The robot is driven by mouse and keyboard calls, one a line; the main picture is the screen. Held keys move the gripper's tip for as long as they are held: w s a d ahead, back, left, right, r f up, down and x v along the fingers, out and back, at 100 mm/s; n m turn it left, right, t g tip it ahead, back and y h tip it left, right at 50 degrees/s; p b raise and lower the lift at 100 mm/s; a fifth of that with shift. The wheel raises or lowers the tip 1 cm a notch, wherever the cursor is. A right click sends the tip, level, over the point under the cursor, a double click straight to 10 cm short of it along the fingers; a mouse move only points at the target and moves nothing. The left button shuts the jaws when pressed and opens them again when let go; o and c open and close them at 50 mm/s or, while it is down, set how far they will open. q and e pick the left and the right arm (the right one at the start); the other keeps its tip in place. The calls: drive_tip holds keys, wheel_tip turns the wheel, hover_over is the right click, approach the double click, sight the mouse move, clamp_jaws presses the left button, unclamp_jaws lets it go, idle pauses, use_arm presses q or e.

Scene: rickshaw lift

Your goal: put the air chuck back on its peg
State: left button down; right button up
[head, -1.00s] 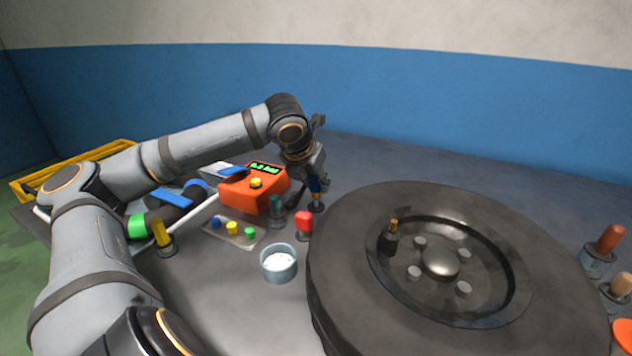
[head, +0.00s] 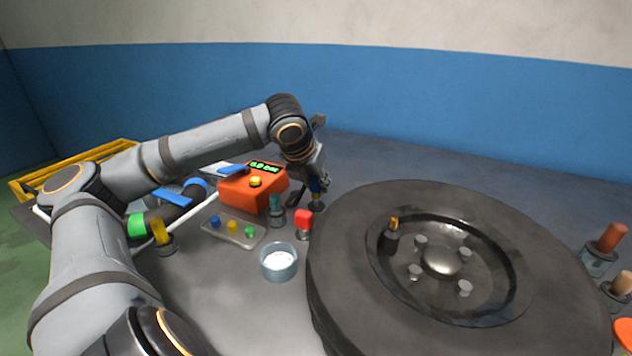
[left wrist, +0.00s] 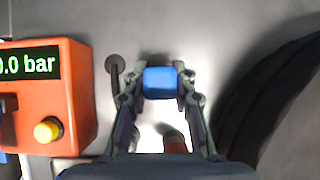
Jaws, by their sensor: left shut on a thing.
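My left gripper (head: 317,184) is shut on the blue body of what looks like the air chuck (head: 316,187), just right of the orange gauge box. In the left wrist view the blue block (left wrist: 160,82) sits between the two fingertips (left wrist: 160,88). A dark peg with a round head (left wrist: 115,65) stands left of the fingers in the wrist view. I cannot tell which peg belongs to the chuck. My right gripper is out of view.
The orange box (head: 252,190) with a display stands left of the gripper. Teal (head: 276,204) and red (head: 304,220) capped pieces stand close in front. A clear cup (head: 279,264) and small tray (head: 234,233) lie nearer. The big wheel (head: 340,250) fills the right.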

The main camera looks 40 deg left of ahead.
use_arm(q)
drive_tip(key=shift+f+b, duration=1.3)
idle(0.7)
drive_tip(key=c, duration=1)
unclamp_jaws()
drive_tip(key=shift+o, duration=1.2)
wheel_tip(320, 180, up, 7)
drive_tip(key=p, duration=0.7)
drive_tip(key=shift+r, duration=0.1)
